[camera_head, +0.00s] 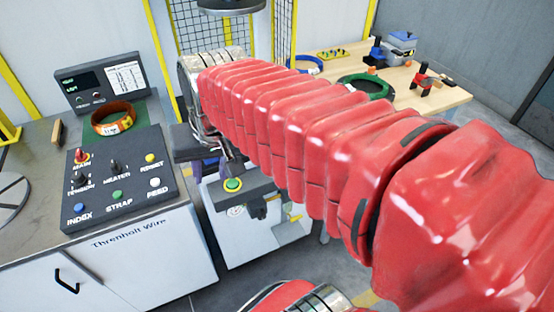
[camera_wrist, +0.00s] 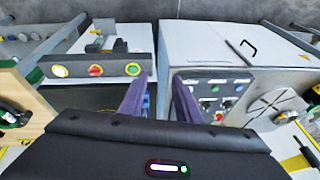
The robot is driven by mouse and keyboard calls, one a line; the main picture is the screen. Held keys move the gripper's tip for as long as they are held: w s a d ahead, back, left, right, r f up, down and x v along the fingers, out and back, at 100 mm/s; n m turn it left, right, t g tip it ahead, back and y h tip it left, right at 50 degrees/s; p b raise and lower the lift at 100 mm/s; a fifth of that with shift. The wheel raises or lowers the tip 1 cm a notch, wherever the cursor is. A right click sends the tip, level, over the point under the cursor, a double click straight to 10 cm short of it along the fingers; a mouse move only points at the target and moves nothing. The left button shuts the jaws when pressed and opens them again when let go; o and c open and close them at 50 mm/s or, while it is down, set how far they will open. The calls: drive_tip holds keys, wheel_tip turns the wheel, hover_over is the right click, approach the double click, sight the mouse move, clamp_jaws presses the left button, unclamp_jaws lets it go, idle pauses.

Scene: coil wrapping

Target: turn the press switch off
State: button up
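The press control box (camera_wrist: 85,82) is at the left in the wrist view. On its face are a pale yellow-ringed button (camera_wrist: 60,71), a red switch on a yellow plate (camera_wrist: 96,71) and a green yellow-ringed button (camera_wrist: 133,70). I cannot tell the red switch's setting. In the head view the box (camera_head: 243,197) shows the green button (camera_head: 232,185); my arm hides much of that area. My gripper (camera_wrist: 160,88) has two purple fingers, apart with nothing between them. The left finger appears beside the box's right end; whether it touches is unclear.
A bench panel (camera_head: 120,190) with labelled knobs and buttons stands left of the press box; it also shows in the wrist view (camera_wrist: 206,88). An orange-brown coil (camera_head: 113,118) lies on a green mat. A wooden table (camera_head: 452,97) with a green coil (camera_head: 371,88) is at the back right.

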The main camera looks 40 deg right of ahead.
drive_tip(key=w+d+m+g, duration=0.2)
drive_tip(key=w+d+m, duration=0.35)
drive_tip(key=d, duration=0.25)
drive_tip(key=w+d+f+m+y, duration=0.2)
drive_tip(key=d+f+m, duration=0.3)
drive_tip(key=d, duration=0.7)
drive_tip(key=w+d+f+m+y, duration=0.2)
drive_tip(key=d+f+m, duration=0.4)
drive_tip(key=d, duration=0.7)
drive_tip(key=shift+w+f+g, duration=0.35)
drive_tip(key=shift+f+g, duration=0.05)
drive_tip(key=shift+f, duration=0.45)
drive_tip(key=shift+f, duration=0.1)
drive_tip(key=x, duration=1.3)
drive_tip(key=shift+w+a+f, duration=0.1)
drive_tip(key=shift+a+f, duration=0.15)
drive_tip(key=shift+a, duration=0.15)
